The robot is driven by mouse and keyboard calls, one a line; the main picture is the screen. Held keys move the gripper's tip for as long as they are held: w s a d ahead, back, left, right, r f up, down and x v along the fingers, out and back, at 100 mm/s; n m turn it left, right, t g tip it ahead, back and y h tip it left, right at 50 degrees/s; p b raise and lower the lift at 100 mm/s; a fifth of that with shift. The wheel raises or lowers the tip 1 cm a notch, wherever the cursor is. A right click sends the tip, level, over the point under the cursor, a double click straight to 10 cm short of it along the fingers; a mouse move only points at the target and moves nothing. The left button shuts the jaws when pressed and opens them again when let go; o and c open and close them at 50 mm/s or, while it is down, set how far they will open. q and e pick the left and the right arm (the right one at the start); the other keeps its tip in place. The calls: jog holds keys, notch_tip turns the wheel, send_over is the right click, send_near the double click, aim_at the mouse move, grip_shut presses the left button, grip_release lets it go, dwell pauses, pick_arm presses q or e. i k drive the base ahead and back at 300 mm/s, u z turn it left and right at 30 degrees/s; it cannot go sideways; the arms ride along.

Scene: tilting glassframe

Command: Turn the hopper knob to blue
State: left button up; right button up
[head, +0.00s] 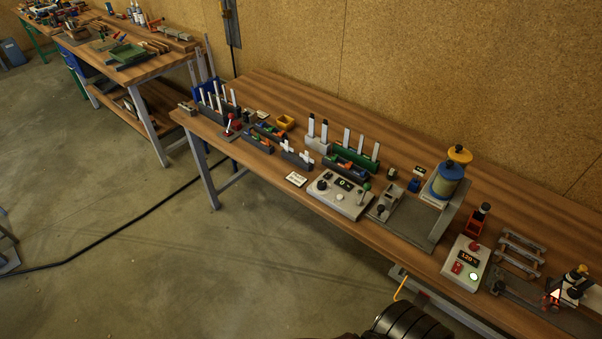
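A hopper-like cylinder (446,181) with blue and pale bands stands at the back of a grey fixture on the right half of the workbench. A yellow knob-like cap (460,154) sits on its top. The colour marks around the knob are too small to read, so I cannot tell its setting. A grey control box (339,194) with a dark round knob (321,185), a small display and a green-tipped lever stands to its left. Neither gripper is in view; only a dark rounded part of my own arm shows at the bottom edge.
Racks of upright strips (357,155) fill the bench's middle. Open floor (200,270) lies before the workbench (282,98).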

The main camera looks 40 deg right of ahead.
aim_at(322, 184)
jog(key=z, duration=0.25)
jog(key=i, duration=0.7)
jog(key=z, duration=0.4)
